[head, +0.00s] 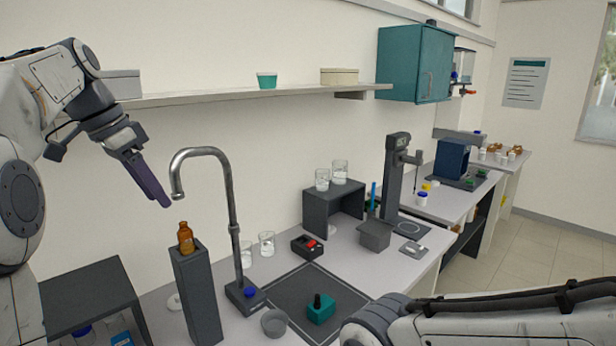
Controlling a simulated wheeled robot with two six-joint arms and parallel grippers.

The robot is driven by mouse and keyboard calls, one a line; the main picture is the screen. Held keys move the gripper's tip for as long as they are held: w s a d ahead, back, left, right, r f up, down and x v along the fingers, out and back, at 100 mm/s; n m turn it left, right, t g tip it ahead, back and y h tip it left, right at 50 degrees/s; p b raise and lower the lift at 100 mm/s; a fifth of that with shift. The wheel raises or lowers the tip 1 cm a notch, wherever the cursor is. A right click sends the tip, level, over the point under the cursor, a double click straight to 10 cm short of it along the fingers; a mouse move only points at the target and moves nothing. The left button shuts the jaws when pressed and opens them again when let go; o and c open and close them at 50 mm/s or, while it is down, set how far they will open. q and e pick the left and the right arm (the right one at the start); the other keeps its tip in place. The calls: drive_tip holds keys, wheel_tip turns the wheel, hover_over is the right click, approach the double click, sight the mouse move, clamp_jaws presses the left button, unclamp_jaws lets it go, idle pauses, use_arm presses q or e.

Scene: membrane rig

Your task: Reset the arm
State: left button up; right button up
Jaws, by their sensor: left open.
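My left arm comes in from the left edge, and its gripper (152,184) hangs in the air at the upper left, below the wall shelf and left of the tap. It is open, with nothing visible between its fingers. It is above and apart from the brown bottle (186,238), which stands upright on a tall dark grey block (198,295). My right arm crosses the lower right corner of the view. Its gripper is out of the picture.
A curved metal tap (233,215) rises from the bench (345,255). A teal block with a black knob (320,310) sits on a dark mat. A grey riser (333,207) holds two beakers. A wall shelf (215,95) runs above. A dark stand (90,295) is at lower left.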

use_arm(q)
drive_tip(key=s+d+f+g+b, duration=0.15)
drive_tip(key=s+d+f, duration=0.25)
drive_tip(key=d+f, duration=0.45)
drive_tip(key=s+d+f+g+b, duration=0.1)
drive_tip(key=s+d+f+b, duration=0.25)
drive_tip(key=d+f, duration=0.55)
drive_tip(key=s+d+f+y+b, duration=0.1)
drive_tip(key=s+d+f+b, duration=0.1)
drive_tip(key=s+f, duration=0.6)
drive_tip(key=s+d+f+y+b, duration=0.1)
drive_tip(key=s+d+f, duration=0.2)
drive_tip(key=s+f, duration=0.5)
drive_tip(key=s, duration=0.4)
drive_tip(key=shift+d+f+b, duration=0.15)
drive_tip(key=shift+d+b, duration=0.05)
drive_tip(key=shift+b, duration=0.2)
